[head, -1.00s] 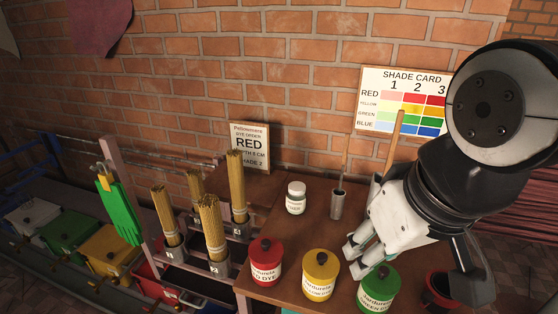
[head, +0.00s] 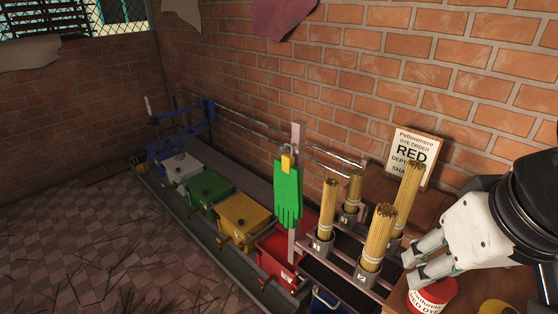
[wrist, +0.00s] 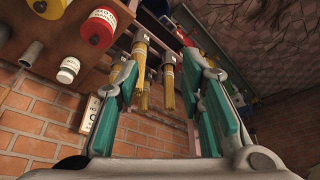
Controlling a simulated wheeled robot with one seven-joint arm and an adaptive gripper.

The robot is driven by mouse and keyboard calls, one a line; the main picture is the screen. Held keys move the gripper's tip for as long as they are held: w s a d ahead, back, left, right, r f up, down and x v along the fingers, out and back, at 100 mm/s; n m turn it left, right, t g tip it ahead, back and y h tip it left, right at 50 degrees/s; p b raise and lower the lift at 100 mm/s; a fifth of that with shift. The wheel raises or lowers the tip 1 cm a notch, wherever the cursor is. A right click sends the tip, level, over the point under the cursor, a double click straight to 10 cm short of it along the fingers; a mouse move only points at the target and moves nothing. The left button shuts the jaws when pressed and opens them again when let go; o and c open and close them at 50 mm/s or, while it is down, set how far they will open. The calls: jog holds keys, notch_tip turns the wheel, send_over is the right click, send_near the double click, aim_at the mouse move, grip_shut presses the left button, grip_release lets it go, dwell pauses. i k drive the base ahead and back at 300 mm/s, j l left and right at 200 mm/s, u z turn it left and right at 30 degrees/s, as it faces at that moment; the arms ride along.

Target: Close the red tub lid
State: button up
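The red tub (head: 272,262) is at the near end of the row of tubs in the head view, partly hidden by a post and a hanging green glove. Its top looks open onto a dark red inside; I cannot clearly make out its lid. My gripper (head: 411,269) is to the right of the tub in the head view, above the red dye jar and beside the incense bundles. The wrist view shows my gripper (wrist: 160,65) open and empty, its two fingers well apart.
Yellow (head: 243,218), green (head: 207,190) and white (head: 180,168) tubs with lids on continue the row. The green glove (head: 287,193) and the upright incense bundles (head: 376,238) stand between my gripper and the tubs. A red dye jar (head: 432,298) sits below my gripper. The left floor is open.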

aim_at(309, 221)
jog(key=i+j+z, duration=0.25)
jog(key=i+j, duration=0.2)
jog(key=j, duration=0.35)
jog(key=i+j+z, duration=0.15)
jog(key=j, duration=0.25)
jog(key=i+j+z, duration=0.15)
jog(key=j, duration=0.3)
jog(key=i+j+z, duration=0.15)
jog(key=j, duration=0.3)
jog(key=i+j+z, duration=0.1)
jog(key=i+j, duration=0.15)
jog(key=j, duration=0.25)
jog(key=i+j+z, duration=0.15)
jog(key=j, duration=0.35)
jog(key=j+z, duration=0.15)
jog(key=j, duration=0.35)
jog(key=i, duration=0.05)
